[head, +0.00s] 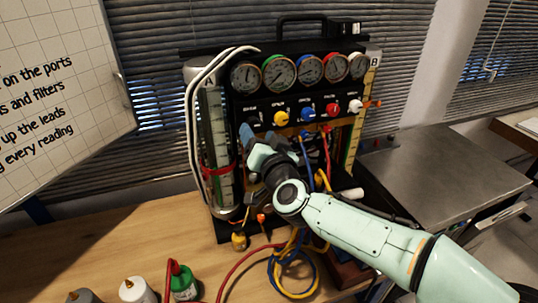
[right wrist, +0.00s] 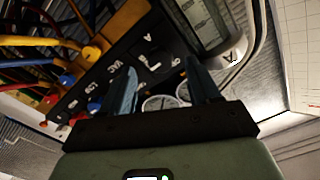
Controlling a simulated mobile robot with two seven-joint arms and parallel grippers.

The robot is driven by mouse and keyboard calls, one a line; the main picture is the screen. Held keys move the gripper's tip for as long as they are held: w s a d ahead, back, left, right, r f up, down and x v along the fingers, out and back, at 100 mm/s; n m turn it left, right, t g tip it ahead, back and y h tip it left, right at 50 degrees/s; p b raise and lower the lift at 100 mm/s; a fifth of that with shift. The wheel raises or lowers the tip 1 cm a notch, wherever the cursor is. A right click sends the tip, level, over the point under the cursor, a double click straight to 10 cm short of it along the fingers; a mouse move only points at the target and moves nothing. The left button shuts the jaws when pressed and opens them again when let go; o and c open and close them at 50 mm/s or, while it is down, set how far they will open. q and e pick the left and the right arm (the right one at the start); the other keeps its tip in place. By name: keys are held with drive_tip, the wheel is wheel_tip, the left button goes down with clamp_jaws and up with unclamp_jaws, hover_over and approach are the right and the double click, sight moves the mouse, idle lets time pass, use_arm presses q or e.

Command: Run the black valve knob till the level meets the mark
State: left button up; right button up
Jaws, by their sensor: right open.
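The gauge rig (head: 290,95) stands on the wooden bench. The black valve knob (head: 253,120) is at the left end of the knob row, partly hidden by my right gripper (head: 248,131). In the right wrist view my right gripper (right wrist: 160,90) is open, its two blue fingers apart and pointing at the panel around the black knob (right wrist: 150,63). I cannot tell whether they touch it. The sight tube A (head: 213,125) is at the rig's left, with a red mark band (head: 219,172) around its lower half. The liquid level is too dim to tell. My left gripper is not in view.
Yellow (head: 281,118), blue (head: 308,114), red (head: 330,109) and white (head: 355,105) knobs continue the row, below several gauges. A metal-topped cabinet (head: 440,165) stands at right.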

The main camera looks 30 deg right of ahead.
drive_tip(key=v, duration=0.8)
drive_tip(key=shift+s, duration=0.2)
drive_tip(key=shift+a, duration=0.1)
idle(0.6)
